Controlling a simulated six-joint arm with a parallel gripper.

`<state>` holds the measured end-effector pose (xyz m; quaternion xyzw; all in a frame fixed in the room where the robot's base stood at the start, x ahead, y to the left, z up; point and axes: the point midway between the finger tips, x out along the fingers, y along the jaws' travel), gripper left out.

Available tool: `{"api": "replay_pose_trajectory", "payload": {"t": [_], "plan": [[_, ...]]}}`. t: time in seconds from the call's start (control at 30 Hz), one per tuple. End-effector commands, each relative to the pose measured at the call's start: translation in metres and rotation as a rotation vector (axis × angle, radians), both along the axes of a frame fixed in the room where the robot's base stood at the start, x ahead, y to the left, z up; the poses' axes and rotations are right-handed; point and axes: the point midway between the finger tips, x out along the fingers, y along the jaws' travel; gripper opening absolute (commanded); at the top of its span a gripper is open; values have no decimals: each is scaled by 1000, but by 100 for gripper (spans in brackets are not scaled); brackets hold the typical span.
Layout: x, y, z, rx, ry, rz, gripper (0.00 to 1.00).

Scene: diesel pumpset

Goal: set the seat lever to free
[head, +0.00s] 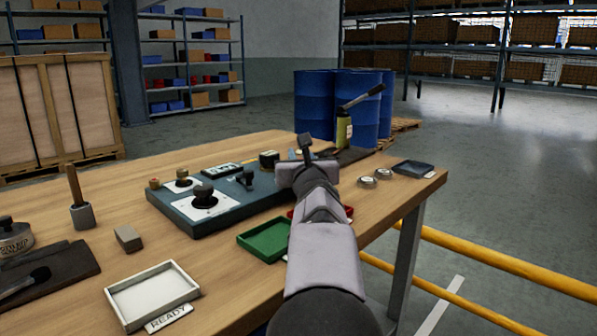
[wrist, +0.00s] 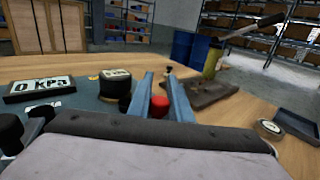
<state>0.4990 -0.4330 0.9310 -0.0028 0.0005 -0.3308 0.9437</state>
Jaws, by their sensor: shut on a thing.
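In the wrist view a red knob (wrist: 159,107) sits between the two blue-grey fingers of my gripper (wrist: 161,98), which is shut on it. Whatever is below the knob is hidden by my wrist, so I cannot read a lever position or a "free" mark. In the head view my gripper (head: 304,152) is at the right end of the grey-blue panel (head: 185,222), and my arm hides the knob.
A black round piece (wrist: 116,84) stands just left of the fingers. A green tray (head: 264,240), a white tray (head: 152,296) marked READY and a dark tray (head: 413,169) lie on the table. A green bottle-like jack (head: 344,130) stands behind.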

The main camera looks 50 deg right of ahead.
Motion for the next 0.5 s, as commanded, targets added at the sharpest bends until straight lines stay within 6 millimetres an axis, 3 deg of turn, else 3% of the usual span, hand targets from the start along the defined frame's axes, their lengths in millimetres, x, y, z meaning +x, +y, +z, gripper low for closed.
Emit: {"api": "replay_pose_trajectory", "payload": {"t": [0.5], "plan": [[-3,7,-3,-4,-7,-126,0]]}}
